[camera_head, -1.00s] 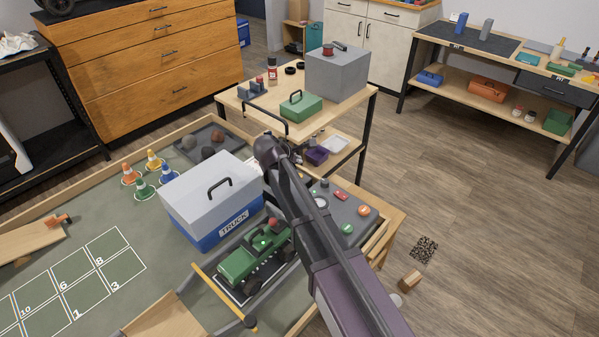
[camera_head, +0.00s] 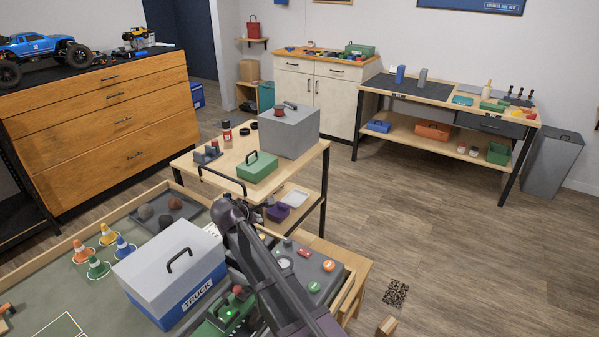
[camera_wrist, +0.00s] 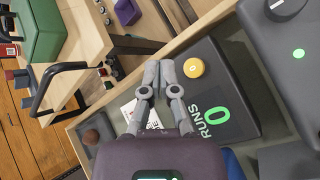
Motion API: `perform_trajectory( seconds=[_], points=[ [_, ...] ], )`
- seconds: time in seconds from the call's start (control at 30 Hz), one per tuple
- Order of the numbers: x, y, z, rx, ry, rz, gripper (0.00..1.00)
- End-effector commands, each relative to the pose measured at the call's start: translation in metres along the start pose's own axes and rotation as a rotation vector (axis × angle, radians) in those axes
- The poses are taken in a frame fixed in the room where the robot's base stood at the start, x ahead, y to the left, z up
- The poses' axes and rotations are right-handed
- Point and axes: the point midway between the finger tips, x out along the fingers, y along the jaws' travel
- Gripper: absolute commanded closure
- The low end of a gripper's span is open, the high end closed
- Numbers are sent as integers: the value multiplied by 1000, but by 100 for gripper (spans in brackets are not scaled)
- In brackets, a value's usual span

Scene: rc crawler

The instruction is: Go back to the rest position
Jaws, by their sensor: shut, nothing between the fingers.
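My gripper (camera_wrist: 160,75) shows in the wrist view with its grey fingers together and nothing between them. It hangs over the area between the wooden cart and a dark box marked RUNS (camera_wrist: 225,115) with a green 0. In the head view my arm crosses the lower middle and hides the gripper's fingers. The grey and blue TRUCK box (camera_head: 170,275) stands left of my arm. The green crawler (camera_head: 225,312) is partly hidden behind my arm at the bottom.
A wooden cart (camera_head: 222,150) with a black handle holds a green toolbox (camera_head: 257,167) and a grey box (camera_head: 289,130). A control panel (camera_head: 312,268) with buttons lies right of my arm. Small cones (camera_head: 108,235) stand at left. The wooden floor at right is mostly clear.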

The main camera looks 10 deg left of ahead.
Motion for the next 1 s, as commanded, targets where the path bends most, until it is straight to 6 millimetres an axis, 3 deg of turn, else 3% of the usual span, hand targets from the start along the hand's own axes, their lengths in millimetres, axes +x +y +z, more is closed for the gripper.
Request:
perform_trajectory(
  seconds=[0.17, 0.37, 0.7, 1.0],
  points=[
    [2, -5, 10, 31, 1, -16, 100],
    [12, -28, 48, 168, 4, -84, 100],
    [27, -102, 146, 595, -7, -288, 100],
    [22, -172, 220, 991, -45, -472, 100]
  ],
)
